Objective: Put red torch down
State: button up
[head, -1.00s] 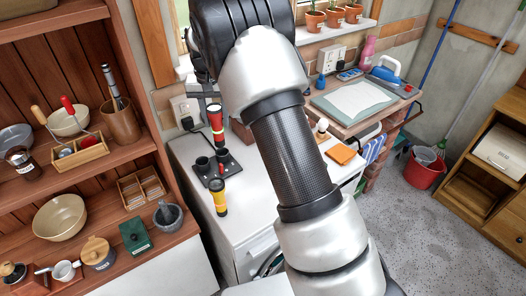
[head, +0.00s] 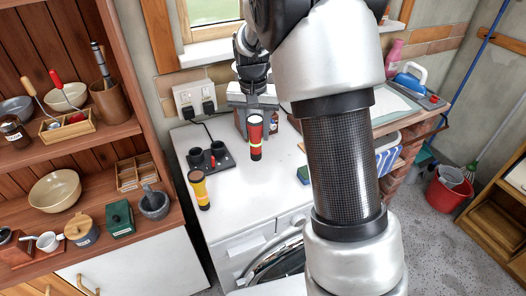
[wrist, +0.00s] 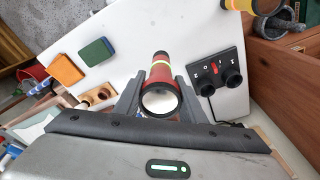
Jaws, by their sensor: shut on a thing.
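The red torch (head: 256,143) has a black lower end, a yellow-green band and a wide lens end. It is upright, lens up, over the white worktop (head: 243,188), right of the black charging dock (head: 212,160). I cannot tell whether its base touches the worktop. My gripper (head: 257,122) is shut on its upper part from above. In the wrist view the red torch (wrist: 162,74) sits between the two grey fingers of my gripper (wrist: 158,100), lens facing the camera. The dock (wrist: 217,70) shows to the right there.
A yellow torch (head: 200,190) stands on the worktop before the dock. A wooden shelf (head: 113,136) stands left. The worktop's front middle is clear.

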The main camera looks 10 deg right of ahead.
aim_at(256, 156)
notch_tip(256, 156, down, 10)
jog(key=shift+r, duration=0.1)
dwell(0.4)
jog(key=shift+f, duration=0.25)
jog(key=o, duration=1.2)
jog(key=shift+c, duration=0.2)
